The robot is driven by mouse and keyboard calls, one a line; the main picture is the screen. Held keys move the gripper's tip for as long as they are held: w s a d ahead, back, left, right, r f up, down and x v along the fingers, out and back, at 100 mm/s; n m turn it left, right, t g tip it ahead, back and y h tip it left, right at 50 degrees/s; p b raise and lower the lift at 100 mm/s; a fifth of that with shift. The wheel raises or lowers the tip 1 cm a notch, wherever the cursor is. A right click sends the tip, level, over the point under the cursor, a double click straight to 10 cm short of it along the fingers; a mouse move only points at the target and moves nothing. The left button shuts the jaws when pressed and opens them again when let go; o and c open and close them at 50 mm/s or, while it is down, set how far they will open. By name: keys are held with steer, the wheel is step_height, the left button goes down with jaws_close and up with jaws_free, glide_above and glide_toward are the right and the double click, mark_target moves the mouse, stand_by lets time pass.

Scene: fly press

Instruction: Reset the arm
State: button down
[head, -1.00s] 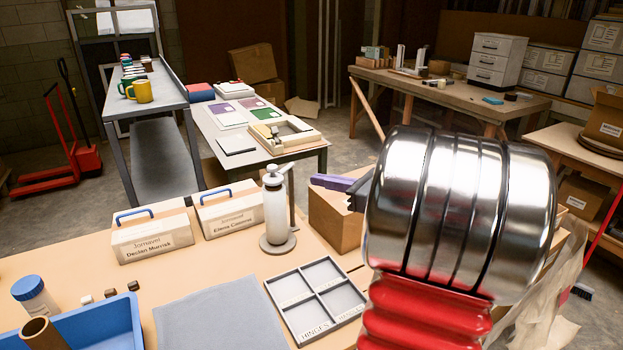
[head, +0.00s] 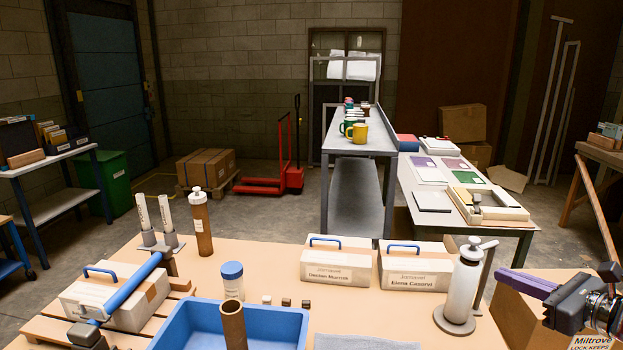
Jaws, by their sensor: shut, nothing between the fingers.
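My gripper (head: 508,277) is at the right edge of the head view. Its long purple fingers are together and empty, pointing left, and its black body is behind them at the edge. It is to the right of the silver pump dispenser (head: 463,290), in front of a cardboard box (head: 512,318). The fingertips look apart from the dispenser, though the exact gap is hard to judge.
On the workbench (head: 270,262) are two labelled cases with blue handles (head: 337,262) (head: 412,267), a blue tray (head: 180,325) with a brown tube (head: 233,325), a blue-capped jar (head: 232,281), and a press-like tool (head: 135,285). A grey table with mugs (head: 352,150) stands behind.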

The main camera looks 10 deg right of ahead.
steer(key=s+a+f+n+g+y, duration=0.1)
steer(key=a+f+n+g, duration=0.3)
steer(key=a, duration=0.6)
steer(key=s+a+n+g+y, duration=0.1)
steer(key=a+n+g, duration=0.2)
steer(key=a+n, duration=0.55)
steer(key=s+a+f+n+g+h, duration=0.2)
steer(key=s+a+n+h, duration=0.4)
steer(key=s+a+n, duration=0.6)
steer(key=a+n, duration=0.1)
steer(key=n, duration=0.6)
steer(key=shift+f, duration=0.35)
